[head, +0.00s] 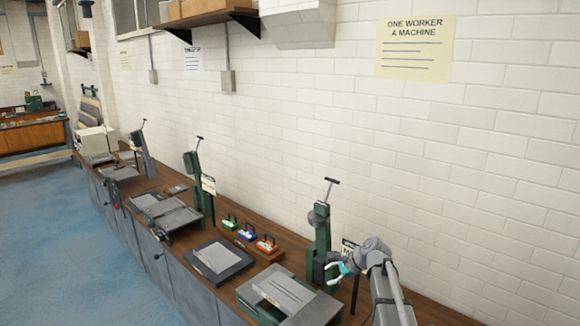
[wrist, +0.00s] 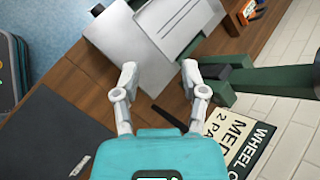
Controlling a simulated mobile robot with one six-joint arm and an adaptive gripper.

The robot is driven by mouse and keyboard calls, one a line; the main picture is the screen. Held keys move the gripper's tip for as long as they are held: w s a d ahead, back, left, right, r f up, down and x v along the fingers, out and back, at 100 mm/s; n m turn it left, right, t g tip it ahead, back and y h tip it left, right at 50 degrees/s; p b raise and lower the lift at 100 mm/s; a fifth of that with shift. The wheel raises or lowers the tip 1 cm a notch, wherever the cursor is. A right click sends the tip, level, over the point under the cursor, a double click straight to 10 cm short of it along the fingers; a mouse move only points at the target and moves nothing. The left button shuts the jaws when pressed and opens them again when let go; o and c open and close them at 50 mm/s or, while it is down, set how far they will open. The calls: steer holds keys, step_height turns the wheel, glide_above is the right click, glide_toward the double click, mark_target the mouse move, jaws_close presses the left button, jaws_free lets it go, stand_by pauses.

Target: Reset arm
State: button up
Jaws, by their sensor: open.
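My gripper (wrist: 158,78) is open and empty in the wrist view, its two pale fingers spread above the wooden bench. In the head view my gripper (head: 333,268) shows small, beside the nearest green press (head: 320,240). A grey machine plate with a pale sheet (wrist: 150,45) lies beyond the fingertips in the wrist view. The green base of the press (wrist: 222,92) is just right of the right finger. Whether a finger touches it I cannot tell.
A sign (wrist: 240,135) stands right of my gripper. A dark mat (wrist: 45,130) lies at left. Green, blue and orange small boxes (head: 247,233) stand along the bench (head: 215,285). More presses stand farther back. The white brick wall (head: 480,190) bounds the bench; blue floor (head: 80,240) is clear.

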steer(key=s+d+f+n+g+h+b, duration=0.2)
steer(key=s+f+n+h, duration=0.2)
steer(key=s+n, duration=0.3)
steer(key=s+d+f+n+g+h+b, duration=0.1)
steer(key=s+f+n+h, duration=0.3)
steer(key=s, duration=1.3)
steer(key=shift+s+d+f+n+g+b, duration=0.15)
steer(key=shift+d+f+n+g+b, duration=0.25)
steer(key=shift+f+n+b, duration=1.15)
steer(key=shift+r+n+p, duration=0.4)
steer(key=shift+n+p, duration=0.15)
steer(key=shift+p, duration=0.2)
